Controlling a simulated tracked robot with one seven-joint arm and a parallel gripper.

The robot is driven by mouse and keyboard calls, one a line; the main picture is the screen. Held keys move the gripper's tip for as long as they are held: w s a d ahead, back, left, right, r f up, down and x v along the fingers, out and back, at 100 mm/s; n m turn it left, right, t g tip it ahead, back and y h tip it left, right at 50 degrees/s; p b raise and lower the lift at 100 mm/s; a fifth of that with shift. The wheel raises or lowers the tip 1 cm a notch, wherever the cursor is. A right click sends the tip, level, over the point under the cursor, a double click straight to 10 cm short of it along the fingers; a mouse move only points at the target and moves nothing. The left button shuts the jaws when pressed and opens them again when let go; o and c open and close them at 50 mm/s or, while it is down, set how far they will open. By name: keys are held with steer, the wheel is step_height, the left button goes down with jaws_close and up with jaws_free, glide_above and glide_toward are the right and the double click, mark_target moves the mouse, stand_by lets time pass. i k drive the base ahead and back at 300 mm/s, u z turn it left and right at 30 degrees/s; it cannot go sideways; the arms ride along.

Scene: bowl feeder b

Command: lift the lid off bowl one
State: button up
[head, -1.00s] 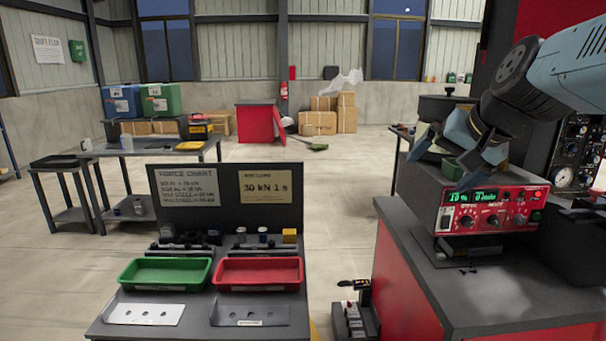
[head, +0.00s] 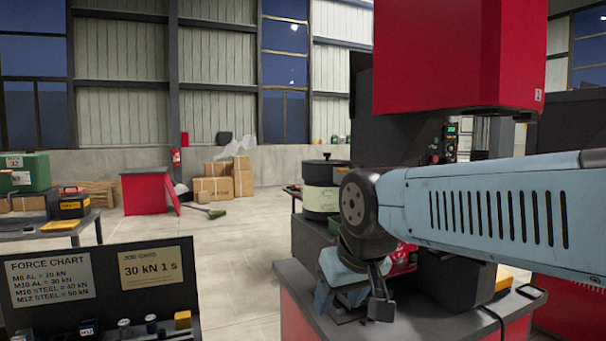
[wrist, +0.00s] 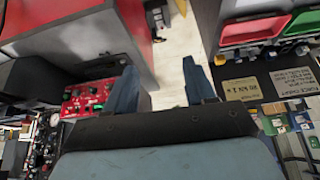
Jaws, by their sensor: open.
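A round cream vessel (head: 321,200) with a black lid (head: 323,170) on top stands on the right bench in the head view, left of my arm's elbow. The lid looks seated, and no label tells me which bowl this is. My gripper (head: 352,302) hangs below and to the right of the vessel, nearer the camera, apart from the lid. In the wrist view my gripper (wrist: 159,78) has its two blue fingers spread with nothing between them but floor beyond. Neither the vessel nor its lid can be made out in the wrist view.
A red control box (head: 403,258) sits behind my arm; it also shows in the wrist view (wrist: 88,98). A red machine head (head: 450,60) overhangs the bench. A dark force chart board (head: 100,285) stands at lower left. Open floor (head: 235,240) lies between.

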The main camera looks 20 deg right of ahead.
mark_target(327, 158)
steer(key=k, duration=1.1)
steer(key=z, duration=0.5)
steer(key=i, duration=1.85)
steer(key=u, duration=0.2)
